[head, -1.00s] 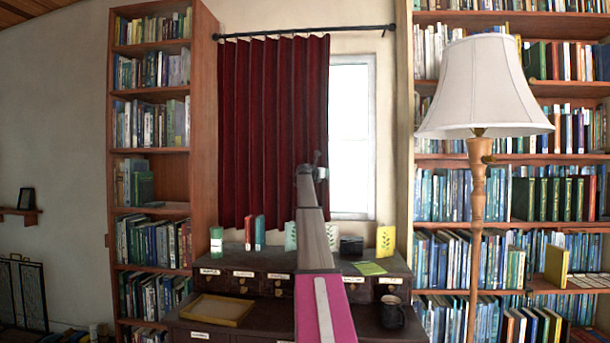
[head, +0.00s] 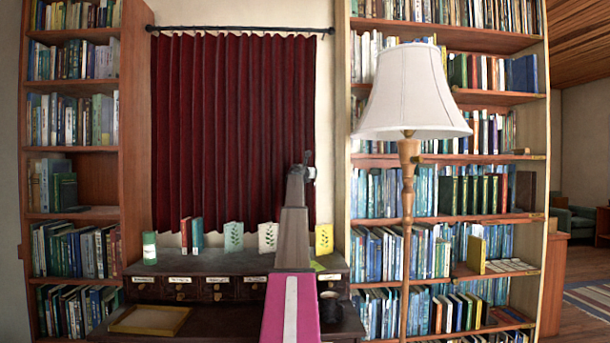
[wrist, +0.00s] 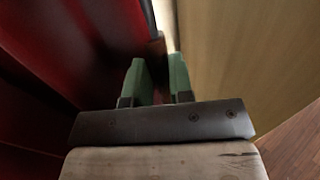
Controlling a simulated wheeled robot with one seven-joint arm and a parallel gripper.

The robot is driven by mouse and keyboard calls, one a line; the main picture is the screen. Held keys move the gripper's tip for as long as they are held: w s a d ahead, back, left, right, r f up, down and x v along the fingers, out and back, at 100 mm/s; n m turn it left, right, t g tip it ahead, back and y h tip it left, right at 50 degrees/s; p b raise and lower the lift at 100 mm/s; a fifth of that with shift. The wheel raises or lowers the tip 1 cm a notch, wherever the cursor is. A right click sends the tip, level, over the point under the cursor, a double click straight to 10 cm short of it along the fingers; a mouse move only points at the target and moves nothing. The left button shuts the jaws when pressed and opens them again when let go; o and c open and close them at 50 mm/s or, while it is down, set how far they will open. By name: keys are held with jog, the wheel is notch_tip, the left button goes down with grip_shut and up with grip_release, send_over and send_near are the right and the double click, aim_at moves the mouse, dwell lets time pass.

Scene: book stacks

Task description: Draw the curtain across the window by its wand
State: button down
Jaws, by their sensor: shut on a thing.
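The dark red curtain (head: 230,120) hangs in pleats from a black rod (head: 240,29) and spans nearly the full rod. No window pane shows in the head view now. My gripper (head: 308,165) is at the curtain's right edge, small and partly hidden by my arm. In the wrist view the green fingers of my gripper (wrist: 160,80) are shut on a thin wand (wrist: 151,15), which runs up between them and is mostly hidden there. The curtain (wrist: 60,50) fills the left of the wrist view.
Below stands a dark desk (head: 200,263) with small drawers, cards, a tray (head: 150,320) and a mug (head: 329,306). A floor lamp (head: 412,95) stands right of my arm, before a bookcase (head: 343,130). Another bookcase (head: 133,120) is at left.

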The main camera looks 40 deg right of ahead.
jog(key=shift+s+d, duration=0.15)
jog(key=shift+d, duration=0.05)
jog(key=c, duration=1.3)
grip_release()
jog(key=shift+a, duration=0.15)
jog(key=v, duration=1)
jog(key=shift+s+a, duration=0.15)
jog(key=shift+a, duration=0.05)
jog(key=shift+f, duration=0.1)
